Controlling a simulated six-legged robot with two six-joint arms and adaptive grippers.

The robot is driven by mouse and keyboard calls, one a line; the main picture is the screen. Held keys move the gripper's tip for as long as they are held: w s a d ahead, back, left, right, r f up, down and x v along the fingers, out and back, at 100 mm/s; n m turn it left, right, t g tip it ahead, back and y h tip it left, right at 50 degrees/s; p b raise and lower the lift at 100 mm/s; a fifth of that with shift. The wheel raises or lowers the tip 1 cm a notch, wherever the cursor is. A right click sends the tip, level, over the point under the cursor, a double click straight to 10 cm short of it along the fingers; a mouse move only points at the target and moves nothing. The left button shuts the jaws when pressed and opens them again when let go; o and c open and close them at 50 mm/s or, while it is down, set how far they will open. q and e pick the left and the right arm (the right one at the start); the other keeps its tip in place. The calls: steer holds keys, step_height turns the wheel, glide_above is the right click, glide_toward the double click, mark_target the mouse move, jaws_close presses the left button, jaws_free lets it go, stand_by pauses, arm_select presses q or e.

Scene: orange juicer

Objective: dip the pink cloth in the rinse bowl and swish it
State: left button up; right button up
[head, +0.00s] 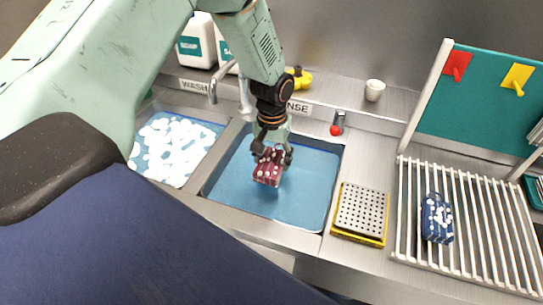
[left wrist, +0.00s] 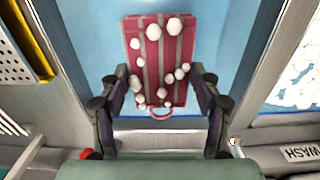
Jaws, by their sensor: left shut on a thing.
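The thing in my left gripper (head: 272,150) is a dark pinkish-red, box-like piece (head: 268,168) rather than a plainly cloth-like one. In the left wrist view it (left wrist: 172,55) has grey stripes, a small loop at its near end and several white suds balls. My left gripper's fingers (left wrist: 155,95) stand on both sides of its near end and are shut on it. It is over the blue water of the rinse basin (head: 323,215); I cannot tell whether it touches the water. My right gripper is not in view.
The wash basin (head: 180,145), full of white suds, lies left of the rinse basin. A perforated tray (head: 362,210) and a white rack (head: 480,215) holding a blue sudsy piece (head: 437,218) are to the right.

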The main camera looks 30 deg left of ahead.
arm_select(q)
steer(key=shift+s+f+b, duration=0.1)
steer(key=shift+f+b, duration=0.2)
steer(key=shift+f, duration=0.05)
steer(key=shift+f+b, duration=6.65)
steer(key=shift+f, duration=1.85)
